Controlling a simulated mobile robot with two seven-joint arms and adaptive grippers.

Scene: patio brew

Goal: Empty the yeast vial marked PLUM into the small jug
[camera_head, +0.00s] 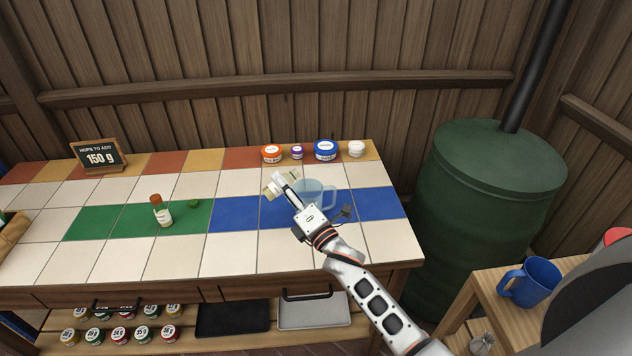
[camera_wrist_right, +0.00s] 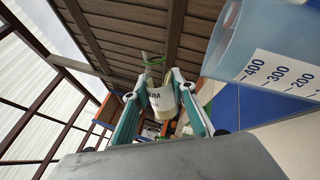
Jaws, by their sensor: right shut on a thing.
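My right gripper (camera_head: 282,185) is shut on a small clear vial (camera_head: 270,190) with a white label, held tilted just left of the small jug. In the right wrist view the vial (camera_wrist_right: 162,98) sits between the fingertips (camera_wrist_right: 170,100). Its label shows only a few letters, ending in M, and something pale shows inside. The small jug (camera_head: 322,190) is translucent blue and stands on the blue tiles, partly behind my gripper. Its measuring marks show in the right wrist view (camera_wrist_right: 268,45). A loose green cap (camera_head: 194,204) lies on the green tiles. My left gripper is out of view.
A second vial (camera_head: 162,212) with a brown-red cap stands on the green tiles. Several lidded tubs (camera_head: 325,150) line the back edge. A board (camera_head: 98,155) reads hops to add 150 g. A blue mug (camera_head: 532,283) stands at right. The front white tiles are clear.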

